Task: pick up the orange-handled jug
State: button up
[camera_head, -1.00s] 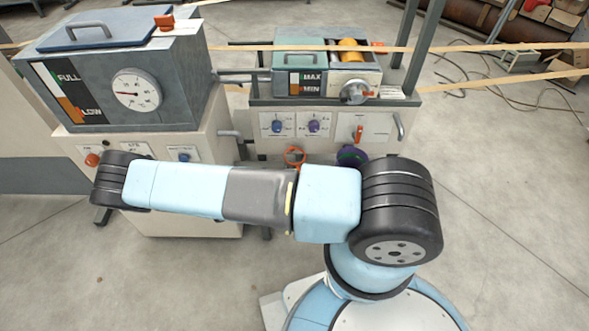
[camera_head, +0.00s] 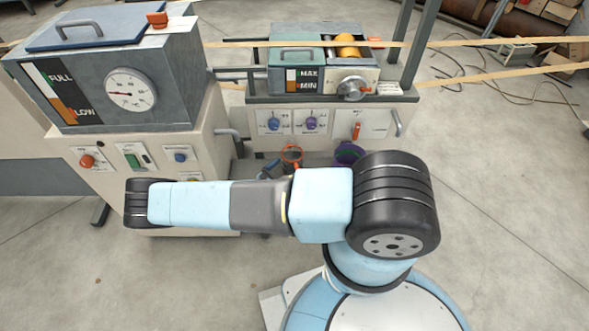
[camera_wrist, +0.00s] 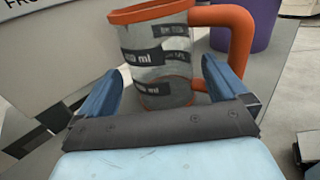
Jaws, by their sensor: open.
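The orange-handled jug (camera_wrist: 155,65) is a clear measuring cup with an orange rim, ml marks and an orange handle on its right side, seen in the wrist view. My gripper (camera_wrist: 158,95) is open, with one blue finger to the left of the jug and the other to the right, near the handle's lower end. Whether the fingers touch the jug cannot be told. In the head view the jug's orange rim (camera_head: 291,153) shows beyond my arm, below the far machine's front panel. My arm hides part of the space around it.
A purple container (camera_head: 347,153) stands right of the jug; it also shows in the wrist view (camera_wrist: 245,22). The winder machine (camera_head: 330,122) stands behind them. A grey tank machine (camera_head: 110,90) stands at left.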

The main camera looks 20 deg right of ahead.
jog(key=shift+x, duration=2.7)
jog(key=shift+c, duration=0.5)
jog(key=c, duration=0.7)
